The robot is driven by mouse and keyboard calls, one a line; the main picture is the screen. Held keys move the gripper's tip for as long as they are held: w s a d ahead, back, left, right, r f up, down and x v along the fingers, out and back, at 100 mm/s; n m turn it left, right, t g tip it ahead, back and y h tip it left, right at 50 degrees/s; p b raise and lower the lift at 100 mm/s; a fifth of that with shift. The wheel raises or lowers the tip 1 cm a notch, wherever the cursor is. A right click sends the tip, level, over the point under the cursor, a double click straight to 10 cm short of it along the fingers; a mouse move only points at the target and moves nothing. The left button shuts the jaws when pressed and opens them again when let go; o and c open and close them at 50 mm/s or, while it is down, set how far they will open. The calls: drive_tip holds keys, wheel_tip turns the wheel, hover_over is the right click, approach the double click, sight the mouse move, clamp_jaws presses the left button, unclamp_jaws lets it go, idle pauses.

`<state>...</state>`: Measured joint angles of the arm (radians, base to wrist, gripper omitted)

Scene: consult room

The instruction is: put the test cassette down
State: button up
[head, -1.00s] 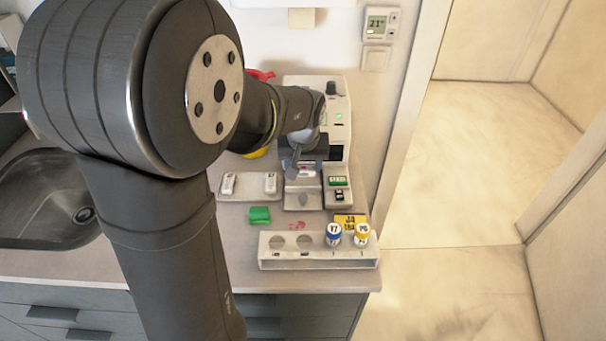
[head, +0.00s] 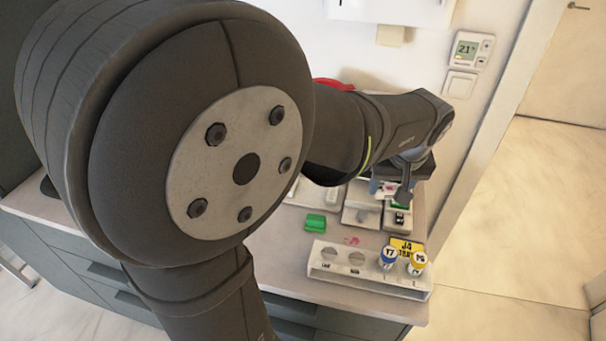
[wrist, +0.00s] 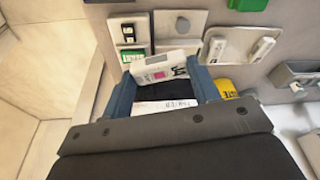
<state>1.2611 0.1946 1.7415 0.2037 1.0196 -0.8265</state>
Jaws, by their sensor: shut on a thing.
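My gripper (wrist: 162,82) is shut on a white test cassette (wrist: 158,72), which has a pink mark and dark print. Its blue fingers stand at both ends of the cassette in the wrist view. The cassette appears held near a small tray (wrist: 137,18) with a green and a black item, and near a middle tray (wrist: 190,18) with a grey peg-like part. I cannot tell its height or any contact. In the head view my gripper (head: 404,188) is at the right end of the tray row, and the cassette there is mostly hidden.
A tray (wrist: 240,36) holds two more white cassettes. A green block (head: 315,222) lies on the counter. A white rack (head: 340,277) with blue-capped (head: 388,257) and yellow-capped (head: 416,263) vials stands in front, beside a yellow card (head: 405,245). Clear counter is narrow.

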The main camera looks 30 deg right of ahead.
drive_tip(key=w+a+f+n, duration=0.2)
drive_tip(key=w, duration=0.4)
drive_tip(key=w+a+f+n+y, duration=0.1)
drive_tip(key=w+a+f+n, duration=0.1)
drive_tip(key=w, duration=0.3)
drive_tip(key=w+a+f+n, duration=0.2)
drive_tip(key=w+a+f, duration=0.1)
drive_tip(key=w, duration=0.3)
drive_tip(key=shift+w+a+t, duration=0.3)
drive_tip(key=shift+w+a, duration=0.05)
drive_tip(key=shift+a, duration=0.1)
drive_tip(key=shift+f, duration=2.05)
drive_tip(key=shift+f, duration=0.15)
drive_tip(key=o, duration=0.7)
drive_tip(key=shift+o, duration=0.2)
drive_tip(key=v, duration=1.2)
drive_tip(key=shift+d, duration=0.2)
